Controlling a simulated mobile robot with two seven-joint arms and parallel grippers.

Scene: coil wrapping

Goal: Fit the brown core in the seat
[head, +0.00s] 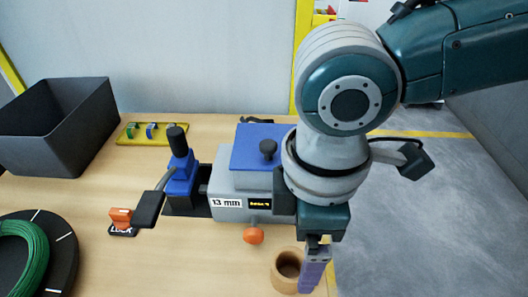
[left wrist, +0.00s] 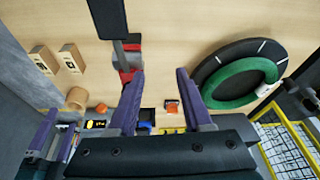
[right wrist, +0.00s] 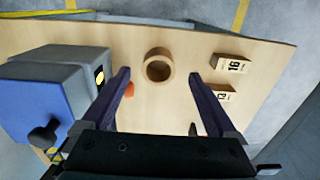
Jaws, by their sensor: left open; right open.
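The brown core (head: 286,284) is a short hollow ring standing on the table in front of the grey machine (head: 228,207), with its opening facing up. It also shows in the right wrist view (right wrist: 158,76) and the left wrist view (left wrist: 76,98). My right gripper (right wrist: 158,78) is open and points down; the core shows in the gap between its fingers. In the head view its purple fingers (head: 315,266) are just right of the core. My left gripper (left wrist: 159,72) is open and empty above the table. I cannot clearly make out the seat.
A blue block with a black knob (head: 180,170) stands left of the machine. An orange lock switch (head: 121,217), a black turntable (head: 66,262) with green coil (head: 36,262), and a dark bin (head: 75,120) are further left. Numbered wooden blocks (right wrist: 232,65) lie near the core.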

